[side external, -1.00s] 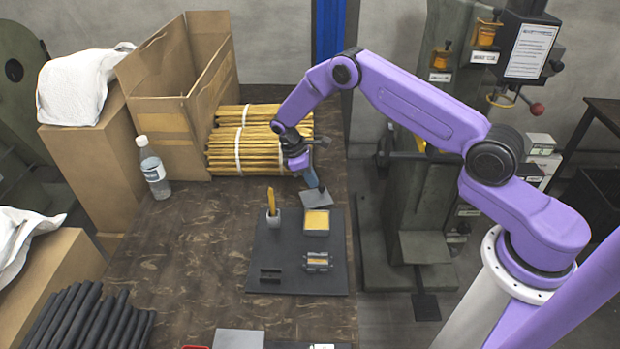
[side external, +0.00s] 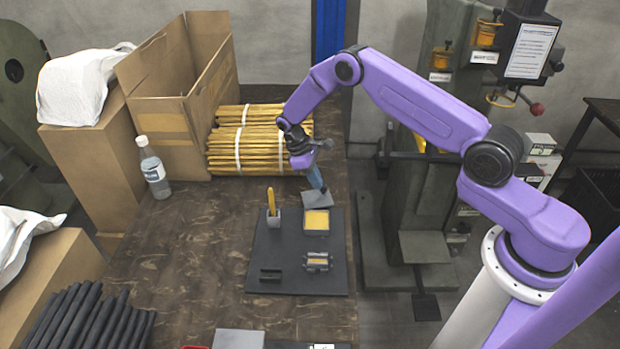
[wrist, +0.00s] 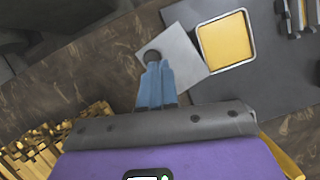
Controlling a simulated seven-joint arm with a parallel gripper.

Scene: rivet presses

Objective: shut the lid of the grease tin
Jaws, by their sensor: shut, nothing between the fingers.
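The grease tin (side external: 316,221) stands on a dark mat, open, with yellow grease inside; it also shows at the upper right of the wrist view (wrist: 226,42). Its grey lid (side external: 315,198) stands open at the tin's far edge, and its flat face (wrist: 181,52) fills the middle of the wrist view. My gripper (side external: 323,190) is shut and empty, with its blue fingertips at the lid's far side.
On the dark mat (side external: 275,240) stand a holder with a yellow stick (side external: 271,200), a small clamp-like block (side external: 317,262) and a dark slotted block (side external: 270,274). Bundled yellow rods (side external: 250,155), a cardboard box (side external: 175,110) and a bottle (side external: 152,168) stand behind.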

